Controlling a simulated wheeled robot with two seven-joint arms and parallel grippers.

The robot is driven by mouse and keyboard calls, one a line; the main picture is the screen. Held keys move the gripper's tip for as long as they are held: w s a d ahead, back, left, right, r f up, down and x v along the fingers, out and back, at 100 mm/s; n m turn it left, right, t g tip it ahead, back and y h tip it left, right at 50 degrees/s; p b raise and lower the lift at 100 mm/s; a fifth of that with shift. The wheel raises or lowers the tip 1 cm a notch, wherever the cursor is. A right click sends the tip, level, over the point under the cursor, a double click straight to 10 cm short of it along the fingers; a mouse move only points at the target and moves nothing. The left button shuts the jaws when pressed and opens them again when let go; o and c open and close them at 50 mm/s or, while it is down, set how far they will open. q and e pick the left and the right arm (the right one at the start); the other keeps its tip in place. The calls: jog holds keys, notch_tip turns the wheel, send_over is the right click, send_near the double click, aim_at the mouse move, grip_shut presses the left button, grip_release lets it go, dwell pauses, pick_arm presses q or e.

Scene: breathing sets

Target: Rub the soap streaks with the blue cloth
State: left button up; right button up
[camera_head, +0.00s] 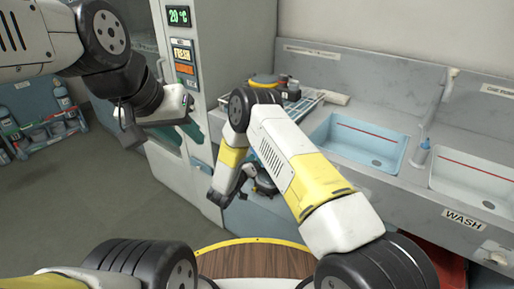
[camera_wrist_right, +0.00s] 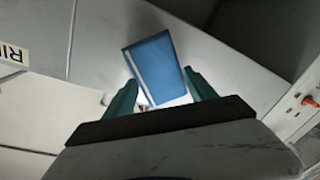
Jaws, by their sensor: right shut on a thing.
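My right gripper (camera_wrist_right: 163,98) is shut on a blue cloth (camera_wrist_right: 155,65), which shows as a flat blue rectangle with a pale strip along its left side. In the head view my right gripper (camera_head: 226,192) hangs in front of the grey counter, left of the basins, and the cloth cannot be made out there. I cannot make out any soap streaks in either view.
A light blue basin (camera_head: 365,143) and a white basin (camera_head: 470,183) are set in the grey counter at the right. A rack (camera_head: 300,108) with dark items stands behind my right arm. The tall cabinet (camera_head: 205,60) is at centre-left. A bottle shelf (camera_head: 45,128) stands far left, beyond open floor.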

jog(key=shift+x, duration=0.8)
jog(key=shift+d+r, duration=0.1)
jog(key=shift+s+d, duration=0.6)
jog(key=shift+d, duration=0.2)
jog(key=shift+s+d, duration=0.65)
jog(key=shift+d, duration=0.15)
jog(key=shift+w, duration=0.1)
jog(key=shift+w+a, duration=0.85)
jog(key=shift+a, duration=0.2)
jog(key=shift+w+a+r, duration=0.1)
jog(key=shift+w+a, duration=0.3)
jog(key=shift+w, duration=0.1)
jog(key=shift+c, duration=0.8)
jog(key=shift+a+v, duration=0.15)
jog(key=shift+v, duration=1.4)
jog(key=shift+a+v, duration=0.15)
jog(key=shift+v, duration=1.35)
